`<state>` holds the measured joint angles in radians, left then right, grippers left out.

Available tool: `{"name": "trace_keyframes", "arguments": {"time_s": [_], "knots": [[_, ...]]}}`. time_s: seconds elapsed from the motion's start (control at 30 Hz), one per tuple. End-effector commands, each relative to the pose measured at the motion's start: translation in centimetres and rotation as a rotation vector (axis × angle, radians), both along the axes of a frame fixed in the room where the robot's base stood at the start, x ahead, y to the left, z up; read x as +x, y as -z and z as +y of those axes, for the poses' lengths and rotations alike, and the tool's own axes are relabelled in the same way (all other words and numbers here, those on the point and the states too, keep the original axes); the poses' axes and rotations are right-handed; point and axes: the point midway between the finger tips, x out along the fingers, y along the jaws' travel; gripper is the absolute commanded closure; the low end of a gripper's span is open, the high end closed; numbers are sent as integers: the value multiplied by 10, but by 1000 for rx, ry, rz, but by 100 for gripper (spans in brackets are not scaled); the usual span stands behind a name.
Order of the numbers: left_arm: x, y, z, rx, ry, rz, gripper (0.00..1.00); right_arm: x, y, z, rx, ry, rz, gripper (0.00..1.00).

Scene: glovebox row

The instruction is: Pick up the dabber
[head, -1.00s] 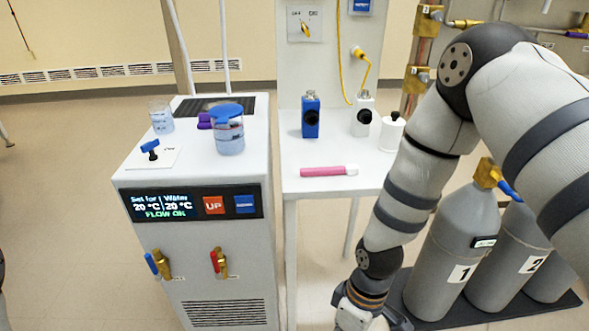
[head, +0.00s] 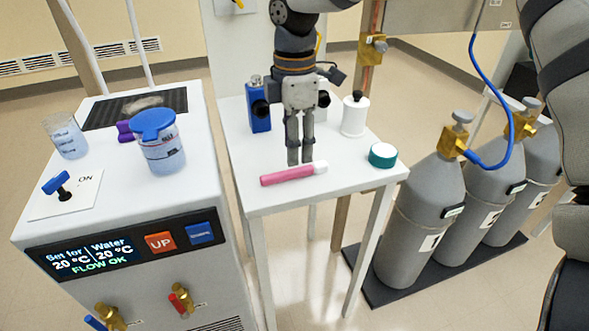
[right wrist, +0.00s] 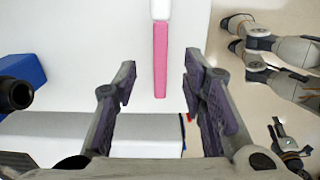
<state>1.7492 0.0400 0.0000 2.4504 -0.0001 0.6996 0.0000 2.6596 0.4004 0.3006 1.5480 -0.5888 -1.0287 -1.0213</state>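The dabber seems to be the pink stick with a white end (head: 288,175), lying flat on the white table (head: 262,197). My right gripper (head: 300,162) hangs fingers down over the table; its tips show just behind the dabber in the head view. In the right wrist view the two fingers (right wrist: 158,68) are apart and empty. The dabber's pink part (right wrist: 160,62) shows between them, its white end toward the top edge. Whether the fingers touch it or are above it is unclear. My left gripper is outside the head view; the wrist view leaves it uncertain.
A blue bottle (head: 260,112) and a white container (head: 355,116) stand behind the dabber. The chiller (head: 190,195) with a blue-lidded jar (head: 158,145) is left. Gas cylinders (head: 425,215) stand right.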

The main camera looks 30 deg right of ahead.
Motion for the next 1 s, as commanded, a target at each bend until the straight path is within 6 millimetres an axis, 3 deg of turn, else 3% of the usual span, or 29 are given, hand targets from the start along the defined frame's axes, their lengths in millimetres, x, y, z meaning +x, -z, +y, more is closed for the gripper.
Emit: {"name": "trace_keyframes", "arguments": {"time_s": [0.3,0.53,0.7,1.0], "knots": [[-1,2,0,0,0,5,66,-1,52,0,0,0,1,62],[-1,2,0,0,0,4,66,-1,54,0,0,0,-3,62],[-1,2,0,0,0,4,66,-1,54,0,0,0,-3,98],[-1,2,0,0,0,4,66,-1,54,0,0,0,-3,100]]}}
